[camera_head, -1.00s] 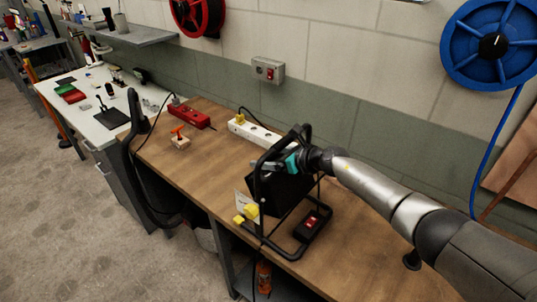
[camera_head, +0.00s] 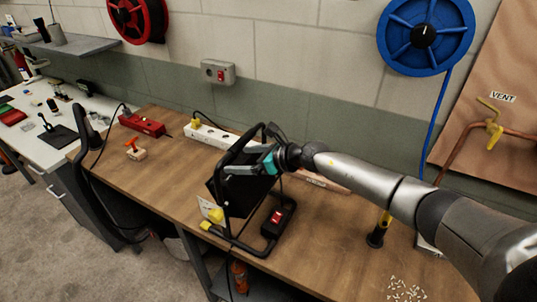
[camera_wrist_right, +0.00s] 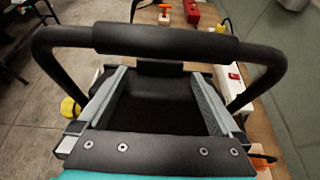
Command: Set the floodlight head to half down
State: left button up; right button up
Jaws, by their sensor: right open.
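The floodlight stands on the wooden bench, with a black tube frame, a dark boxy head (camera_head: 222,197), yellow knobs (camera_head: 216,214) and a base box with a red switch (camera_head: 277,217). My right gripper (camera_head: 248,169) reaches in from the right at the top of the head, inside the frame. In the right wrist view, the open gripper (camera_wrist_right: 158,78) has one finger on each side of a dark part of the floodlight head (camera_wrist_right: 158,100). The frame's padded handle (camera_wrist_right: 165,40) crosses ahead of the fingers. Contact and the exact head tilt cannot be told. My left gripper is out of view.
A white power strip (camera_head: 212,136), a red power box (camera_head: 142,125) and an orange-handled tool (camera_head: 135,151) lie behind and left on the bench (camera_head: 165,180). A yellow-and-black tool (camera_head: 379,232) stands to the right, near small pale scattered pieces (camera_head: 405,290). A black hose-like loop hangs at the left.

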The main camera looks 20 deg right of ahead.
jog(key=v, duration=0.9)
